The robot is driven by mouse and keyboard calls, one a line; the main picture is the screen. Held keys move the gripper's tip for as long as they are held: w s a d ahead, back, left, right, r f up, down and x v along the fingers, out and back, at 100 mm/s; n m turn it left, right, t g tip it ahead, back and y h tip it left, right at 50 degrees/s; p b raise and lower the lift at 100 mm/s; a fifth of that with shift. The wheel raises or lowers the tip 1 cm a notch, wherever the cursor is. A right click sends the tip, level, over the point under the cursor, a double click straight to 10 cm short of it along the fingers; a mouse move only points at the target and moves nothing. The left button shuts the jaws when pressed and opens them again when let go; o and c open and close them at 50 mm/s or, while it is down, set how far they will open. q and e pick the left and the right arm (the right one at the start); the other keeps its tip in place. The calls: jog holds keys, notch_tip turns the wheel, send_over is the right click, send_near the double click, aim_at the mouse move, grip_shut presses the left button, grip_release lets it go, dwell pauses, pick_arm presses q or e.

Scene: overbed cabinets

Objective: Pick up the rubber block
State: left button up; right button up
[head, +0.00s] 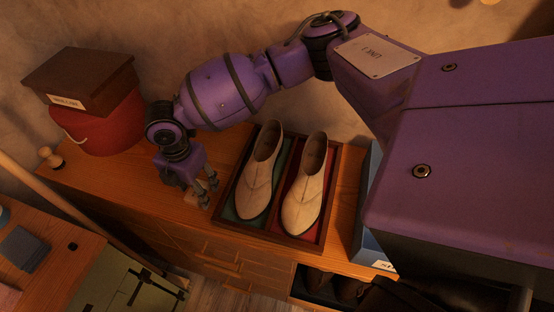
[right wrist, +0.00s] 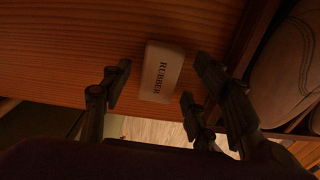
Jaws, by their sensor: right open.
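The rubber block (right wrist: 161,72) is a small pale block with the dark word RUBBER on it. It lies on the wooden cabinet top, close to the front edge. In the head view a pale part of it (head: 191,197) shows beside my right gripper's fingers, which partly hide it. My right gripper (head: 207,191) points down at the cabinet top. In the right wrist view its fingers (right wrist: 163,78) are open, apart on the left and right sides of the block, with gaps between. My left gripper is not in view.
A tray (head: 239,229) with two beige shoes (head: 260,176) stands just right of my gripper. A red round box (head: 104,126) with a brown box (head: 80,80) on top and a small wooden knob (head: 50,158) are at left. A blue box (head: 369,240) is at right.

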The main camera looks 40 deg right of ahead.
jog(key=c, duration=1.3)
jog(key=shift+c, duration=0.4)
jog(key=shift+r, duration=0.55)
notch_tip(320, 180, up, 3)
jog(key=shift+f, duration=0.2)
jog(key=s+a+r, duration=0.3)
jog(key=s+r, duration=0.1)
jog(key=s, duration=0.2)
jog(key=s+a+r+p, duration=0.1)
jog(key=s+a+r, duration=0.2)
jog(key=s+r, duration=0.2)
jog(key=shift+s+a+r, duration=0.2)
jog(key=shift+s+a, duration=0.2)
jog(key=shift+s, duration=0.25)
